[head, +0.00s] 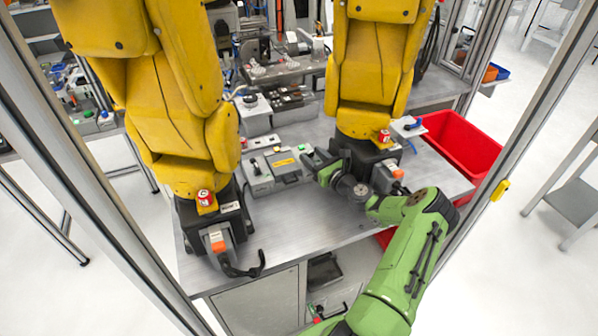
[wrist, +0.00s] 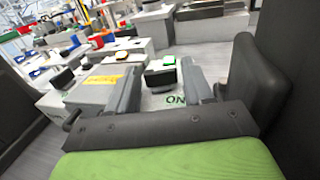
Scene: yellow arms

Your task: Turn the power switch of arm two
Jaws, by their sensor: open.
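A grey control box (head: 262,184) with a yellow label sits on the metal table between the two yellow arms. In the wrist view, the box (wrist: 80,97) carries a dark switch (wrist: 161,80) with a green top, with "ON" printed in front of it. My gripper (head: 314,161) is at the right end of the box. Its fingers (wrist: 158,88) are open, one on each side of that switch in the picture; I cannot tell if they touch it. Other dark knobs (wrist: 63,78) sit further left on the box. No mark readable here says which arm the switch belongs to.
The left yellow arm (head: 185,100) and right yellow arm (head: 370,70) stand close on both sides. A red bin (head: 462,140) is at the right edge. A black cable (head: 243,270) lies at the table's front left. The front middle of the table is bare.

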